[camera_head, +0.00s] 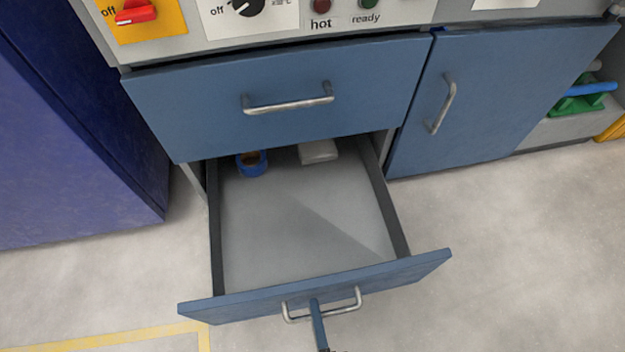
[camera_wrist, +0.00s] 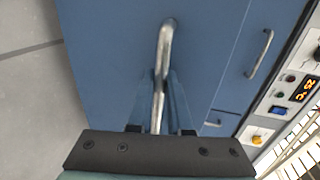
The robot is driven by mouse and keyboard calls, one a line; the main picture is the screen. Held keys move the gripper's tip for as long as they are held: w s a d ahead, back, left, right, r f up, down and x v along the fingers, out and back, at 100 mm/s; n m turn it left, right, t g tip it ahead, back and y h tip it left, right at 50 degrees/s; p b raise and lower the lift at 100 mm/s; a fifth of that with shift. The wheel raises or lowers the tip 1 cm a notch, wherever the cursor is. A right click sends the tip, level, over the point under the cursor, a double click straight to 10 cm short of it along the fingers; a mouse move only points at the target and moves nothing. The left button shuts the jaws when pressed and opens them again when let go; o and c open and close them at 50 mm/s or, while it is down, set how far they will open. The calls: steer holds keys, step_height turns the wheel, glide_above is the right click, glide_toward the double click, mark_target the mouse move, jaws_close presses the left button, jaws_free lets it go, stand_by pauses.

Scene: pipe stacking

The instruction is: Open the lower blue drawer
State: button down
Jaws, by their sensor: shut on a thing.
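The lower blue drawer (camera_head: 315,287) is pulled well out, and its grey inside shows in the head view. Its metal handle (camera_head: 345,306) is on the front panel. My gripper (camera_head: 316,305) is at the middle of this handle. In the wrist view, the fingers of my gripper (camera_wrist: 160,90) are shut on the metal handle (camera_wrist: 165,42), with the blue drawer front (camera_wrist: 110,60) behind it. A blue roll (camera_head: 251,164) and a pale block (camera_head: 318,151) lie at the back of the open drawer.
The upper blue drawer (camera_head: 280,95) is shut above. A blue cabinet door (camera_head: 490,95) is shut at right, and a dark blue cabinet (camera_head: 70,120) stands at left. The floor (camera_head: 520,240) is clear right of the open drawer.

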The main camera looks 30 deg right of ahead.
steer(key=shift+f+v, duration=0.2)
steer(key=shift+v, duration=0.8)
steer(key=shift+a, duration=0.1)
steer(key=c, duration=0.8)
jaws_free()
steer(key=shift+c, duration=0.2)
steer(key=p+v, duration=0.4)
steer(key=v, duration=0.9)
